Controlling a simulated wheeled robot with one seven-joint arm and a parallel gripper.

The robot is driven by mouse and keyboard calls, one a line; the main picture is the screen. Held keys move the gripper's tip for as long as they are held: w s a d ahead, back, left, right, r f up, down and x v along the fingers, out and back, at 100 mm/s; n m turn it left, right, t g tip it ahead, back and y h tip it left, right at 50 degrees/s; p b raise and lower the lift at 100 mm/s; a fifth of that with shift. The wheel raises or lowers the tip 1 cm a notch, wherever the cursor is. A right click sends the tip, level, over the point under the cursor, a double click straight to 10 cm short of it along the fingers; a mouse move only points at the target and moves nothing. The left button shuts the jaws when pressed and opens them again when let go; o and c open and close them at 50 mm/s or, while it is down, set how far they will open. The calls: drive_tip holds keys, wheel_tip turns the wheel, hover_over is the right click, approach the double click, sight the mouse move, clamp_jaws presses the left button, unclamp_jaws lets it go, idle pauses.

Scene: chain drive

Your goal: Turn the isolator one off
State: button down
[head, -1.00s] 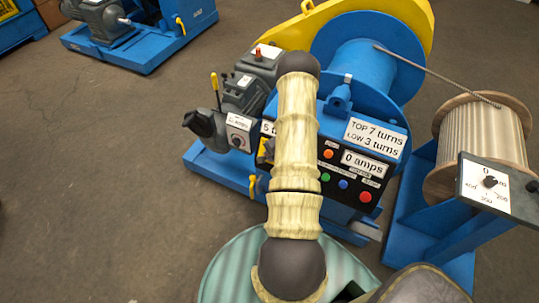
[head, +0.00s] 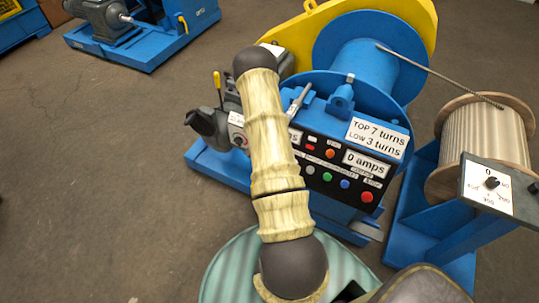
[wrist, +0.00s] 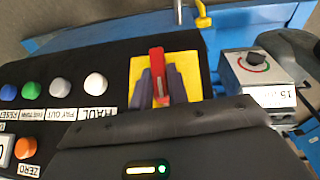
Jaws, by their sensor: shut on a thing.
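A red handle (wrist: 157,66) stands on a yellow plate (wrist: 190,62) at the end of the black control panel in the wrist view; it looks like the isolator switch. No label naming it is readable. My gripper (wrist: 160,84) is shut on the red handle, with one dark finger on each side of it. In the head view my arm covers the gripper and the isolator.
Near the handle are several push buttons, including a white one (wrist: 96,84). A grey box with a black knob (wrist: 257,56) stands to the right. A rope reel (head: 478,140) stands at right.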

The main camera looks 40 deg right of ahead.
drive_tip(key=shift+w+a+f+n+g+h+b, duration=0.1)
drive_tip(key=shift+w+n+g+h+b, duration=0.05)
drive_tip(key=shift+n+g+h+b, duration=0.7)
drive_tip(key=shift+w+a+f+n+g+h+b, duration=0.15)
drive_tip(key=shift+n+g+h+b, duration=0.35)
drive_tip(key=shift+g+b, duration=0.5)
drive_tip(key=shift+w+a+r+n+g+h+b, duration=0.1)
drive_tip(key=shift+w+n+g+h+b, duration=0.1)
drive_tip(key=shift+n+g+h+b, duration=0.7)
drive_tip(key=shift+t+y, duration=0.25)
drive_tip(key=shift+y, duration=0.1)
drive_tip(key=c, duration=1.4)
unclamp_jaws()
drive_tip(key=shift+o, duration=0.2)
drive_tip(key=shift+b, duration=0.3)
drive_tip(key=b+v, duration=0.1)
drive_tip(key=v, duration=1.6)
drive_tip(key=shift+w+a, duration=0.1)
